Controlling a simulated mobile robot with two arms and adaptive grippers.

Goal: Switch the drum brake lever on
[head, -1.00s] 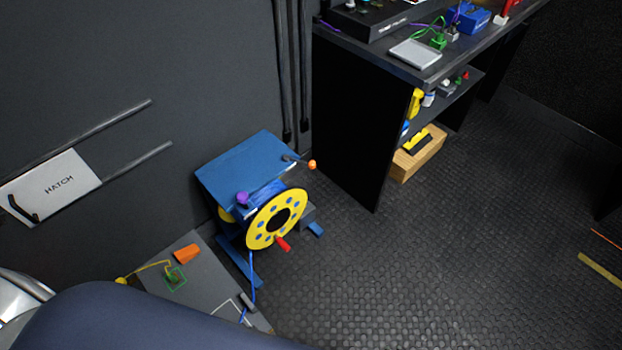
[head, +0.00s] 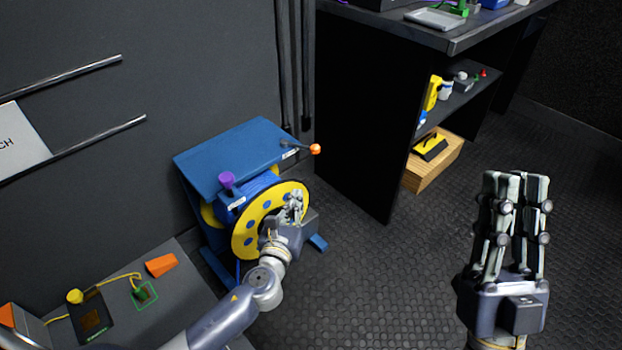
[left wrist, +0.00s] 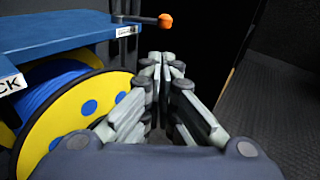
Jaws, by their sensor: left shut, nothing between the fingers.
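The blue drum stand (head: 240,150) stands by the wall and holds a yellow-flanged cable drum (head: 243,237). A thin lever with an orange ball end (head: 315,149) sticks out to the right at the stand's top right corner. The orange ball also shows in the left wrist view (left wrist: 165,20). A purple knob (head: 226,179) sits at the stand's front edge. My left gripper (head: 297,196) is shut and empty, in front of the drum in the head view and below the lever. The drum's red crank handle is hidden. My right gripper (head: 516,180) is raised at the right, its fingers close together.
A grey panel (head: 200,290) with an orange block (head: 161,265) is at the lower left. The floor (head: 385,275) between my arms is clear.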

